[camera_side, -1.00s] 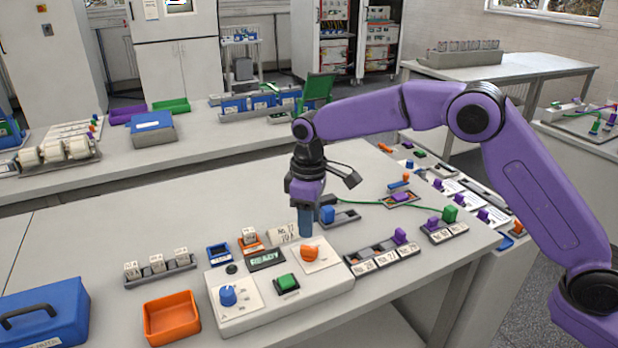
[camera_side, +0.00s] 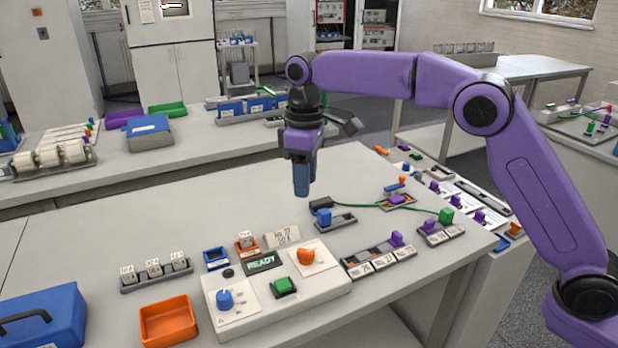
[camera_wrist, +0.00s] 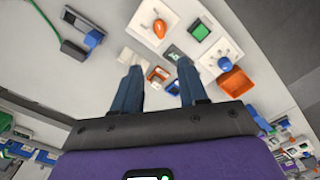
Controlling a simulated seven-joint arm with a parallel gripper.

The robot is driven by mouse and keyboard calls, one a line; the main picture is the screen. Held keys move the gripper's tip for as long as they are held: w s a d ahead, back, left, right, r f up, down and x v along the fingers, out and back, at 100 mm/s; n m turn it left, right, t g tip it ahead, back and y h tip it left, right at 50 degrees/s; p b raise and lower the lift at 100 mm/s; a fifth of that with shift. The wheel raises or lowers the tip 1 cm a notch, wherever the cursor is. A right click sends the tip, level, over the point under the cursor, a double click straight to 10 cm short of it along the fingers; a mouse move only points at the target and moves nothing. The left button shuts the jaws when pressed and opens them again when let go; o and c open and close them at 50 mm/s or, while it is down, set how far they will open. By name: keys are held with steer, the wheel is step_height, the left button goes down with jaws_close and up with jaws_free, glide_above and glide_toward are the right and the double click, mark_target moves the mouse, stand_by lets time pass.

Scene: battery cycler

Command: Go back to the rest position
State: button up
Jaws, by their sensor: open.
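My gripper (camera_side: 302,178) hangs in the air above the white table, behind the control box, with its blue fingers pointing down. In the wrist view my gripper (camera_wrist: 160,88) shows two blue fingers spread apart with nothing between them. The white control box (camera_side: 322,285) stands below and in front, apart from the fingers.
A small blue tray (camera_side: 216,258), a card stand (camera_side: 281,238) and an orange bin (camera_side: 168,320) sit around the box. A holder with a blue plug (camera_side: 324,217) and a green cable (camera_side: 385,209) lie to the right. A blue case (camera_side: 45,318) stands at left. The air around the gripper is clear.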

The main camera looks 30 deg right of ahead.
steer(key=shift+s, duration=0.1)
steer(key=s+d+n, duration=0.1)
steer(key=s+d, duration=0.3)
steer(key=s, duration=0.6)
steer(key=s+d, duration=0.3)
steer(key=s, duration=0.6)
steer(key=s+d+f+n, duration=0.1)
steer(key=s+d+f, duration=0.2)
steer(key=s+d, duration=0.4)
steer(key=s+d+f, duration=0.3)
steer(key=s+d, duration=0.4)
steer(key=s, duration=0.4)
steer(key=shift+s+d+f+n, duration=0.25)
steer(key=shift+f+n, duration=0.1)
steer(key=shift+n, duration=0.05)
